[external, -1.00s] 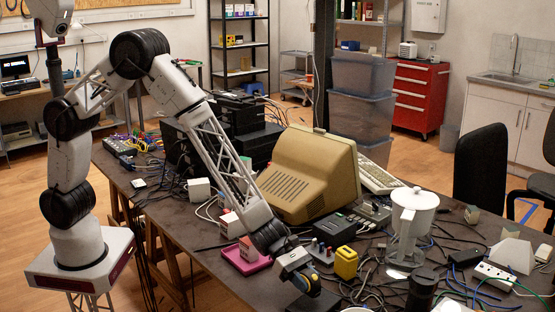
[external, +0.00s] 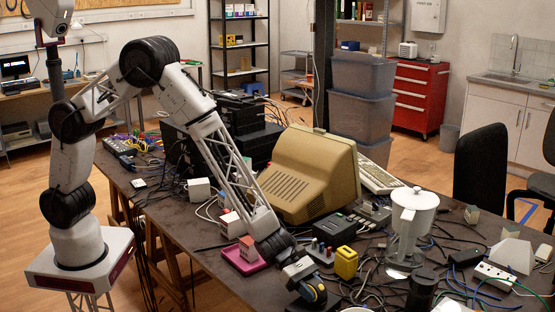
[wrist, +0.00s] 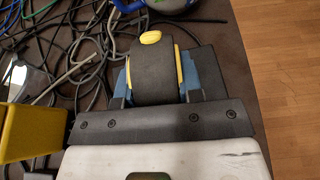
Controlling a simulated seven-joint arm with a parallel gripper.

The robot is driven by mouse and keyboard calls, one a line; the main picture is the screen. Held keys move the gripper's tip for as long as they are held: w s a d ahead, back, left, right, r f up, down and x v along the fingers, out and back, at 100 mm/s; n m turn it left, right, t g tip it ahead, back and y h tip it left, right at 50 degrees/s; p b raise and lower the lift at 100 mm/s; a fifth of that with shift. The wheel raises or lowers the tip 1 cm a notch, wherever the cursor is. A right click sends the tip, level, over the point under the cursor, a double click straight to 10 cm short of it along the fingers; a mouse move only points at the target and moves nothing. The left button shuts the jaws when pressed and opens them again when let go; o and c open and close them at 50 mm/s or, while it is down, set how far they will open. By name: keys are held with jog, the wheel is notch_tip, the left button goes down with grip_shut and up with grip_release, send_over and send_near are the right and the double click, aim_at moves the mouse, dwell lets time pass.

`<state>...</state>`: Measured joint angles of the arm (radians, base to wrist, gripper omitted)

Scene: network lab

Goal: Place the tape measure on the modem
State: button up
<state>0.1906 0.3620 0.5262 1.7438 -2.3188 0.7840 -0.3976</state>
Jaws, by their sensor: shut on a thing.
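My gripper (wrist: 150,82) is shut on the tape measure, its blue fingers on either side. The tape measure (wrist: 153,70) is dark with yellow edges and a yellow button in the wrist view. It also shows in the external view (external: 317,292), partly hidden by the gripper. A flat dark box, which looks like the modem (wrist: 209,68), lies beneath and behind the tape measure. In the external view the modem (external: 327,302) is at the front table edge, mostly covered by my gripper. I cannot tell whether the tape measure touches it.
A yellow block-like object (external: 346,263) stands close beside the gripper and shows at the left in the wrist view (wrist: 30,132). Loose cables (wrist: 75,50) cover the table there. A blue-edged object (wrist: 172,4) lies beyond. A pink tray (external: 244,262) sits to the left.

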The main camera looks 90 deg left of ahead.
jog(key=shift+f, duration=0.35)
jog(key=shift+f, duration=0.1)
jog(key=o, duration=1.1)
jog(key=shift+c, duration=0.2)
jog(key=v, duration=1.2)
